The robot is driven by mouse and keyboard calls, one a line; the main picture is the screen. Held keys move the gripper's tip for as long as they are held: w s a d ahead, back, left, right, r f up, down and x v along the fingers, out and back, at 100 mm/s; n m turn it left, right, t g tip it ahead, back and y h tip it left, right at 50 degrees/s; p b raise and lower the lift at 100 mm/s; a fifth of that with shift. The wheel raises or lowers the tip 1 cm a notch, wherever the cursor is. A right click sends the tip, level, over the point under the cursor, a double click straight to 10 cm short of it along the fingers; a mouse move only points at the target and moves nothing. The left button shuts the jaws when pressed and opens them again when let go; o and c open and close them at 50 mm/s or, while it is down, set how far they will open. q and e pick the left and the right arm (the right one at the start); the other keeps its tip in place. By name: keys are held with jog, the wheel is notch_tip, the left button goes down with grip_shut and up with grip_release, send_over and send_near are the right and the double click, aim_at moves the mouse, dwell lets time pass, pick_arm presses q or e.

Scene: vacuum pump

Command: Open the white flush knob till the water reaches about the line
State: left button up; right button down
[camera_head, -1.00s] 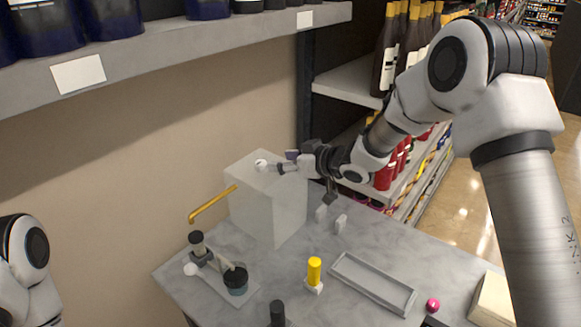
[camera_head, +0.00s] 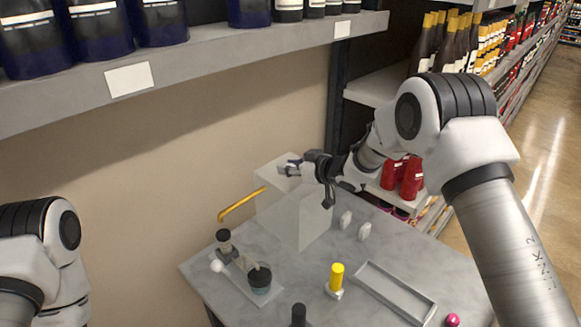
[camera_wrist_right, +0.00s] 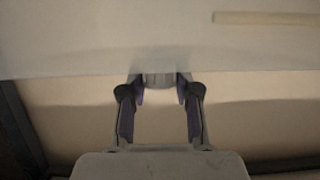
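The tank is a pale, translucent box (camera_head: 295,215) on the grey table in the head view. My right gripper (camera_head: 286,169) is at its top. In the head view the gripper covers the white flush knob. In the right wrist view a pale round stub, seemingly the knob (camera_wrist_right: 159,80), lies between the tips of my right gripper (camera_wrist_right: 160,92). The fingers are apart, one on each side of it; firm contact is not visible. No water level or line can be made out. My left gripper is out of view; only my left arm shows.
A yellow pipe (camera_head: 242,204) sticks out left of the tank. A stand with a dark cup (camera_head: 259,279), a yellow-capped bottle (camera_head: 337,276) and an empty grey tray (camera_head: 396,291) are on the table (camera_head: 318,256). A bottle shelf (camera_head: 220,58) hangs above.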

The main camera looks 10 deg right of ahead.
jog(key=shift+r+p, duration=0.1)
jog(key=shift+p, duration=0.55)
jog(key=n+g+y+p, duration=0.1)
jog(key=n+p, duration=0.1)
jog(key=shift+g+y+p, duration=0.3)
jog(key=shift+y+p, duration=0.05)
jog(key=shift+y, duration=0.05)
jog(key=shift+n+g+y+p, duration=0.4)
jog(key=shift+n+g+p, duration=0.1)
jog(key=shift+n, duration=0.1)
jog(key=shift+f+n+g+y, duration=0.25)
jog(key=shift+n+g+y, duration=0.55)
jog(key=shift+n+g, duration=0.3)
jog(key=shift+s, duration=0.1)
jog(key=c, duration=0.8)
grip_release()
